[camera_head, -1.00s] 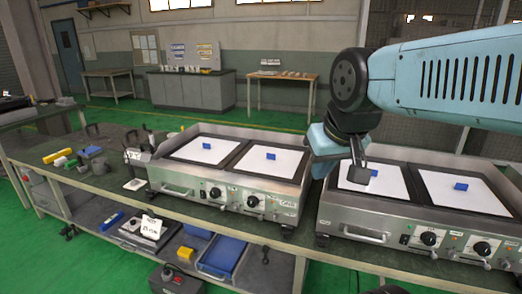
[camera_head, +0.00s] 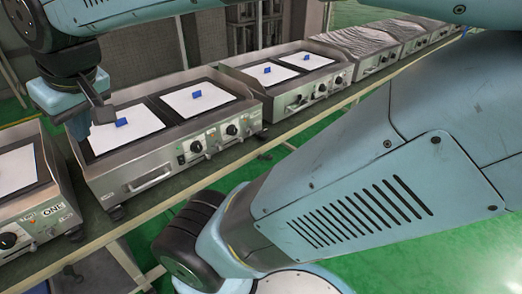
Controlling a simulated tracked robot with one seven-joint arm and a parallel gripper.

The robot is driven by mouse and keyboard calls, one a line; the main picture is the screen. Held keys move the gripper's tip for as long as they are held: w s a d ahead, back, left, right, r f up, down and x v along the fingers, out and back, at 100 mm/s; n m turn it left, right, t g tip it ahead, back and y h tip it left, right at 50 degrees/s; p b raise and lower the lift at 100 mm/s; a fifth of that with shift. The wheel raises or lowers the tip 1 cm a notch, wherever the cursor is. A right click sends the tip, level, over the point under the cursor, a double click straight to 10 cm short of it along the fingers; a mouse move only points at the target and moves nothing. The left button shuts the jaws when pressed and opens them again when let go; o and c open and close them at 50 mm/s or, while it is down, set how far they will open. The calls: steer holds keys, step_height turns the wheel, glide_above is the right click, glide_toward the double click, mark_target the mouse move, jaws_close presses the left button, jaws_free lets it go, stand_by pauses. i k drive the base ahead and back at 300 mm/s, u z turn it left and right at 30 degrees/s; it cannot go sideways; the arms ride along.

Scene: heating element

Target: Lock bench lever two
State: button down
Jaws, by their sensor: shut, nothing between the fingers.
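My gripper (camera_head: 103,110) shows at the upper left, shut and empty, with its dark fingers over the left plate of the middle griddle (camera_head: 155,172). I cannot tell how high above the plate they are. Another dark piece (camera_head: 70,272) shows below the bench at the lower left. I cannot tell whether either is a lever, or which is number two. My gripper is apart from both.
The nearest griddle (camera_head: 50,215), at the left, bears a label reading ONE. Another griddle (camera_head: 272,100) and several covered units (camera_head: 350,45) stand farther along the bench (camera_head: 215,167). White sheets with blue blocks lie on the plates. My arm hides much of the right side.

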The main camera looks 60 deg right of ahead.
mark_target(267, 157)
steer(key=u, duration=0.7)
steer(key=i, duration=0.15)
steer(key=z, duration=2.7)
steer(key=k, duration=0.8)
steer(key=z, duration=0.25)
steer(key=i, duration=0.8)
steer(key=u, duration=0.1)
